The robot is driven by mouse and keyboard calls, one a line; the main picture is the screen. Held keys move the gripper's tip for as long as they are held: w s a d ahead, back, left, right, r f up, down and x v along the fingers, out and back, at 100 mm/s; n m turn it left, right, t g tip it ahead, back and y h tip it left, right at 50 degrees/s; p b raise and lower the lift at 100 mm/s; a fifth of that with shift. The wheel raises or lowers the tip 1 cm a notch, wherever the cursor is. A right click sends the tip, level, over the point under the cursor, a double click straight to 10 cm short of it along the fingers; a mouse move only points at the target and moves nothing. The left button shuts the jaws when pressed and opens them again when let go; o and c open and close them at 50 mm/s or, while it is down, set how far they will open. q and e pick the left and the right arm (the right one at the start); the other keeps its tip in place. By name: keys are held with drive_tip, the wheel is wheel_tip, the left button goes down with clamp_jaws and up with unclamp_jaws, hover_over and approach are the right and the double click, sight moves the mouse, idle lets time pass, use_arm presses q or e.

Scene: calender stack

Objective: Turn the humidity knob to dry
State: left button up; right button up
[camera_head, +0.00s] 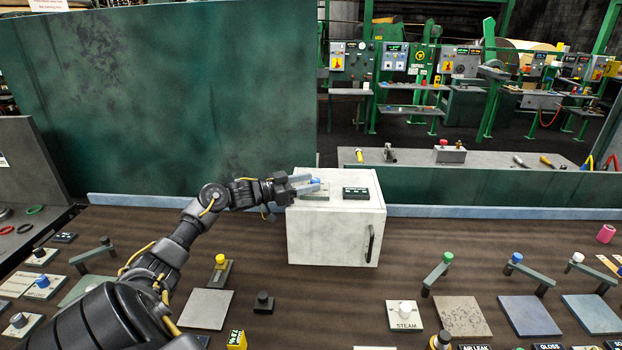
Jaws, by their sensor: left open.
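A small blue knob (314,182) sits on top of a pale grey box (335,240), on a flat plate near the left of its top. A dark label (356,192) lies beside it to the right; its text is too small to read. My left gripper (306,186) reaches in from the left, level with the knob. Its fingers are open and appear to be on either side of the knob. I cannot tell whether they touch it. The knob's pointing direction is partly hidden by the fingers. My right gripper is not in view.
The brown bench (260,250) holds several levers, knobs and plates, including a STEAM knob (404,315) and a yellow-topped knob (220,262). A green panel (180,100) stands behind on the left. The box has a dark handle (371,244) at its front.

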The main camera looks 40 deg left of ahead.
use_arm(q)
drive_tip(key=shift+w+d, duration=0.3)
drive_tip(key=shift+w, duration=0.3)
drive_tip(key=c, duration=1)
drive_tip(key=m+g+h+b, duration=0.1)
drive_tip(key=b, duration=0.1)
drive_tip(key=m+g+h+b, duration=0.1)
drive_tip(key=h+b, duration=0.1)
drive_tip(key=b, duration=0.1)
drive_tip(key=shift+w+a+f+m, duration=0.1)
drive_tip(key=shift+a+f+m, duration=0.1)
drive_tip(key=shift+m, duration=0.1)
drive_tip(key=shift+r+g+h+b, duration=0.15)
drive_tip(key=shift+g+h+b, duration=0.15)
drive_tip(key=shift+h, duration=0.2)
drive_tip(key=shift+m, duration=0.3)
drive_tip(key=shift+r, duration=0.1)
